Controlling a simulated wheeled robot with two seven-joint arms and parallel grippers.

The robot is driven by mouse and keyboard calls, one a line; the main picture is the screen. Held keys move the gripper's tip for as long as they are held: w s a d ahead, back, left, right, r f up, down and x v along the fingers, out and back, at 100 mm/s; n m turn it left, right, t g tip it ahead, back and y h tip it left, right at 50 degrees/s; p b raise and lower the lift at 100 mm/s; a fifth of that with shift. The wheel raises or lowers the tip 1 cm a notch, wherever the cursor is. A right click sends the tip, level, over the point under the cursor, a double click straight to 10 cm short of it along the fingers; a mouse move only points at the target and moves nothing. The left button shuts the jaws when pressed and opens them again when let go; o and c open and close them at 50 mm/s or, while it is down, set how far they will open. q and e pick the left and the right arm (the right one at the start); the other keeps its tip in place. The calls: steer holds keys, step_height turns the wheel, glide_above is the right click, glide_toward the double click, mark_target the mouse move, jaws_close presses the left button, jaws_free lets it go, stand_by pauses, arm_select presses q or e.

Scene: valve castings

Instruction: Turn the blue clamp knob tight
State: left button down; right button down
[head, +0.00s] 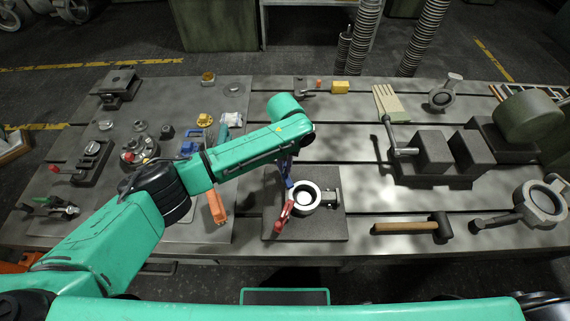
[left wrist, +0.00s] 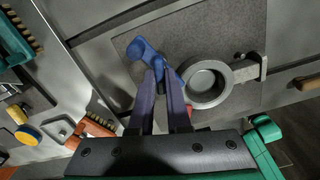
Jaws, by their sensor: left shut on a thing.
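The blue clamp knob (left wrist: 143,50) shows in the left wrist view as a bar-shaped handle with a rounded end. My left gripper (left wrist: 167,76) is shut on it, with the two long fingers reaching up from below. In the head view the blue knob (head: 288,182) is a small patch beneath the end of my left arm, partly hidden. Beside it a grey ring-shaped valve casting (head: 318,202) sits on a dark square plate (head: 330,230), and it also shows in the left wrist view (left wrist: 222,97). A red handle (head: 283,217) lies at the casting's front left. My right gripper is out of view.
A wooden-handled mallet (head: 405,227) lies right of the plate. A grey vise (head: 440,155) stands at the back right. Bare bench (head: 375,205) shows between plate and mallet.

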mark_target(285, 167)
arm_select(q)
steer(key=shift+w+r+m, duration=0.15)
steer(key=shift+r+m, duration=0.05)
steer(key=shift+m, duration=0.4)
steer(key=c, duration=0.9)
jaws_free()
steer(key=shift+f, duration=0.1)
step_height(285, 167, up, 15)
steer(key=shift+f+b, duration=0.2)
steer(key=shift+b, duration=0.65)
steer(key=shift+f, duration=0.1)
